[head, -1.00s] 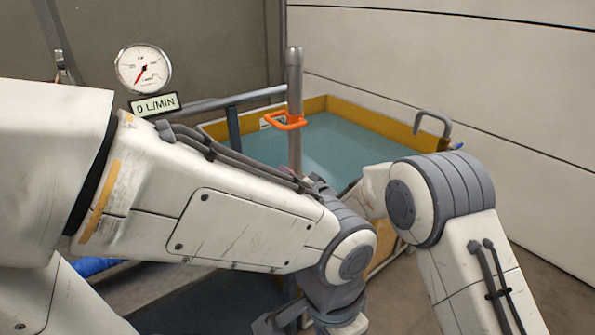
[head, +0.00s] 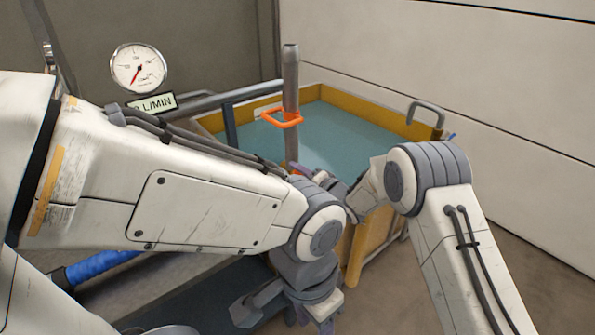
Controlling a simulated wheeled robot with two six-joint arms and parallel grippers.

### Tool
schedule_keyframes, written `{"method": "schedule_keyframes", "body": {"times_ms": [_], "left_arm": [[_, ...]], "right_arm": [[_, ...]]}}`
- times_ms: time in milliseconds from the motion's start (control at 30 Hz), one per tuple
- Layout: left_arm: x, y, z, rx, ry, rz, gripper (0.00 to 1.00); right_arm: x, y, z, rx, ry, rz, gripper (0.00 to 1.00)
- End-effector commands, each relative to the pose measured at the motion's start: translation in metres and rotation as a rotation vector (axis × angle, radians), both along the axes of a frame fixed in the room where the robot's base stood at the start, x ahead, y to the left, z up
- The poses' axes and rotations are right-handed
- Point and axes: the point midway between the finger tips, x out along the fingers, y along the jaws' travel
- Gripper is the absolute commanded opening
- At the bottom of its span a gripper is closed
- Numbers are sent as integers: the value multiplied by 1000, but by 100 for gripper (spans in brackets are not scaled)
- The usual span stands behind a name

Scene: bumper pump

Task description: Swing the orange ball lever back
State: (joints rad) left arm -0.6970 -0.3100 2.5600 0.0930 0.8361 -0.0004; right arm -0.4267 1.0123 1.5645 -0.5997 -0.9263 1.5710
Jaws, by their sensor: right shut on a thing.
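A grey upright post (head: 290,85) stands at the near edge of the tank, with an orange loop handle (head: 281,118) around it. A small orange patch, likely the orange ball lever (head: 288,168), shows low on the post and is mostly hidden. My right gripper (head: 303,172) reaches in from the right and is shut there, apparently on the orange ball lever; my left arm covers part of the grip. My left arm crosses from the left, its wrist bent downward. My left gripper (head: 257,303) is only partly seen at the bottom, its jaws unclear.
A yellow-rimmed tank (head: 385,117) of teal liquid stands behind, with a grey hook-shaped handle (head: 427,108) at its right corner. A round gauge (head: 138,67) and a L/MIN display (head: 152,103) are at upper left. A blue tube (head: 100,268) lies at lower left.

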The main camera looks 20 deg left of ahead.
Motion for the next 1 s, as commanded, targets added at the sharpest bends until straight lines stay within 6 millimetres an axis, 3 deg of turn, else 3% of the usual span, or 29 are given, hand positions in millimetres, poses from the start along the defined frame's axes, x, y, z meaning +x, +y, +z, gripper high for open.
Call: {"method": "schedule_keyframes", "body": {"times_ms": [367,400,433,467,800,1000], "left_arm": [[0,0,0,0,0,0,48],[0,0,0,0,0,0,48],[0,0,0,0,0,0,48],[0,0,0,0,0,0,48],[0,0,0,0,0,0,48],[0,0,0,0,0,0,48]], "right_arm": [[0,-1,-4,-7,4,-1,0],[0,-1,-4,-7,4,-1,52],[0,-1,-4,-7,4,-1,63],[0,-1,-4,-6,3,-1,66],[-1,-2,-1,-4,1,-1,66],[-14,-20,2,-4,3,-4,66]]}}
